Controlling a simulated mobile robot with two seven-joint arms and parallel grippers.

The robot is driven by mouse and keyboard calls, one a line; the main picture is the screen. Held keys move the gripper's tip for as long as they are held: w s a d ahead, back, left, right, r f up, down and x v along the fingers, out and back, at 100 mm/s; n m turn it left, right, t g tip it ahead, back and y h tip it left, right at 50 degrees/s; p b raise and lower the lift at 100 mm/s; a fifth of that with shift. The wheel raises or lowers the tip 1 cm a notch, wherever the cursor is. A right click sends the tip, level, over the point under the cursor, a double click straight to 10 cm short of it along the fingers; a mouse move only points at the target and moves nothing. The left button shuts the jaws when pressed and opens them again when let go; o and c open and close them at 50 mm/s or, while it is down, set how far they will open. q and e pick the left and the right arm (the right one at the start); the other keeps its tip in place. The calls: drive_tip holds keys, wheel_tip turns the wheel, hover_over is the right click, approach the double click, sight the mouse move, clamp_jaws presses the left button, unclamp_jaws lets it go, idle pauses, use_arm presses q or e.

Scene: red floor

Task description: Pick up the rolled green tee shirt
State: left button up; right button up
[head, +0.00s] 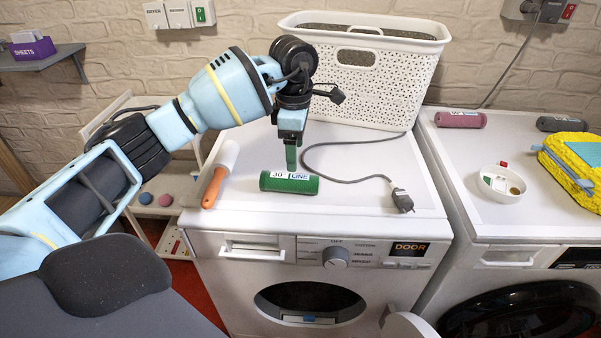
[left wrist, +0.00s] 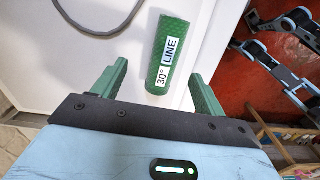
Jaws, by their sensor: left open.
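The rolled green tee shirt (head: 289,182) lies on the white top of the left machine, near its front edge. It carries a white label reading "30° LINE". My left gripper (head: 291,158) points down just above and behind the roll in the head view. In the left wrist view the green roll (left wrist: 168,55) shows beyond and between the two green fingers of the left gripper (left wrist: 160,85). The left gripper is open, with nothing held in it. My right gripper is not in view.
A lint roller with an orange handle (head: 213,190) lies left of the roll. A grey cable with a plug (head: 402,200) lies to its right. A white laundry basket (head: 357,75) stands behind. The right machine holds a white dish (head: 502,184) and a yellow cloth item (head: 575,160).

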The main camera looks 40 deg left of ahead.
sight(289, 175)
use_arm(q)
drive_tip(key=shift+s+a+r, duration=0.15)
drive_tip(key=shift+r, duration=0.05)
drive_tip(key=shift+s+f, duration=0.15)
drive_tip(key=shift+s, duration=0.05)
drive_tip(key=shift+f, duration=1.1)
drive_tip(key=shift+s+f, duration=0.1)
drive_tip(key=shift+f, duration=0.1)
drive_tip(key=f, duration=0.4)
drive_tip(key=shift+s+a, duration=0.1)
drive_tip(key=shift+s, duration=0.3)
drive_tip(key=shift+f, duration=0.45)
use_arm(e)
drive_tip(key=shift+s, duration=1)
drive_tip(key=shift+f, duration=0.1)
